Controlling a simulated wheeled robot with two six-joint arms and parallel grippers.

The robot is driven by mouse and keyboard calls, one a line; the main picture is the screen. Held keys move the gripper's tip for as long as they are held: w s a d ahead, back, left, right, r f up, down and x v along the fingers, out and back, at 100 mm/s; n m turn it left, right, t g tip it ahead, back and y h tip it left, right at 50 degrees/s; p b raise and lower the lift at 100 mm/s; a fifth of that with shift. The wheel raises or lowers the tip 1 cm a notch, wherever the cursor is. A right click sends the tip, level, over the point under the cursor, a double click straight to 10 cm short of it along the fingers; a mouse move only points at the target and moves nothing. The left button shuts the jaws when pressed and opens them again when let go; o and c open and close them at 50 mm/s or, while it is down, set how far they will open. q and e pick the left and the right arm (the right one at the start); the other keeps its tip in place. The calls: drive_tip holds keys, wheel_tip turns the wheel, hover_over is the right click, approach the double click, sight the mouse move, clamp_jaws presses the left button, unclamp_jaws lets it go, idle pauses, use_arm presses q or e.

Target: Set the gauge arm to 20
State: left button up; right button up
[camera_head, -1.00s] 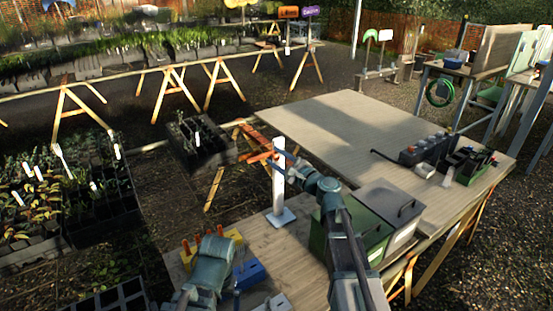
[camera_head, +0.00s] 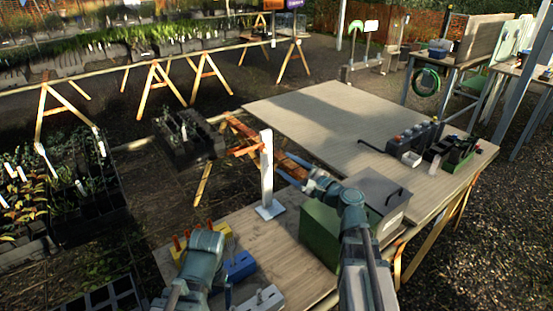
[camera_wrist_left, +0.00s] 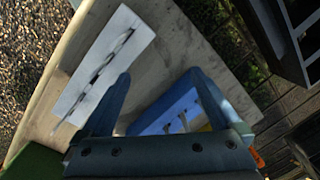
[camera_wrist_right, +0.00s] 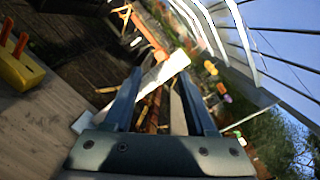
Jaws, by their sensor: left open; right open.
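A white upright post (camera_head: 267,165) on a pale square base (camera_head: 270,210) stands at the far edge of the near table. Orange-red bars show behind it; I cannot tell whether any is the gauge arm, and no scale marks are readable. My right gripper (camera_head: 284,168) is open and empty, just right of the post's upper part. In the right wrist view the post (camera_wrist_right: 168,70) lies slanted beyond the open fingers (camera_wrist_right: 159,73). My left gripper (camera_wrist_left: 158,75) is open over the table, near a blue block (camera_wrist_left: 170,110) and a pale slotted block (camera_wrist_left: 105,68).
A green box (camera_head: 322,232) and a grey lidded box (camera_head: 375,192) stand right of the post. A yellow block (camera_head: 188,241) with orange pegs is beside my left arm. Bottles and a green crate (camera_head: 455,150) stand at the right. The large tabletop (camera_head: 330,120) is mostly clear.

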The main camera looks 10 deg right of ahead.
drive_tip(key=shift+v, duration=1.3)
drive_tip(key=shift+r, duration=0.1)
